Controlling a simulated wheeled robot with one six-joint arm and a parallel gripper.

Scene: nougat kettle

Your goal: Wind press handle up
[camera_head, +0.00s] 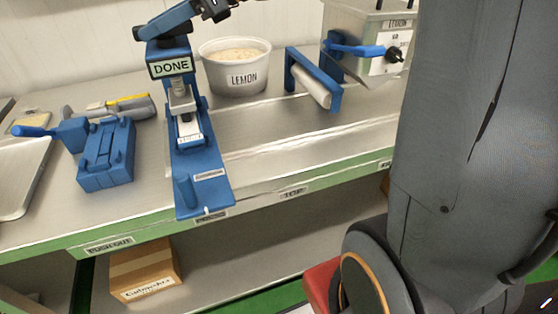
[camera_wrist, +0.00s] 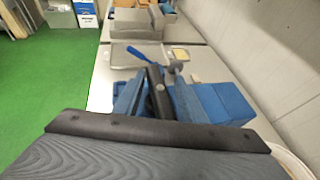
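The blue press (camera_head: 205,165) stands upright on the steel bench, with a "DONE" plate on its head and a metal screw below. Its blue handle (camera_head: 168,22) slopes across the top, rising to the right. A black part of my gripper (camera_head: 215,9) is at the handle's upper right end, partly cut off by the top edge. In the wrist view, blue press parts (camera_wrist: 222,103) lie just beyond my dark hand, around a black piece.
A white tub marked "LEMON" (camera_head: 235,70) stands right of the press, close behind it. A blue frame with a pale roller (camera_head: 312,84) and a steel kettle box (camera_head: 375,40) are farther right. A blue block tool (camera_head: 105,152) and a tray (camera_head: 20,180) are left.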

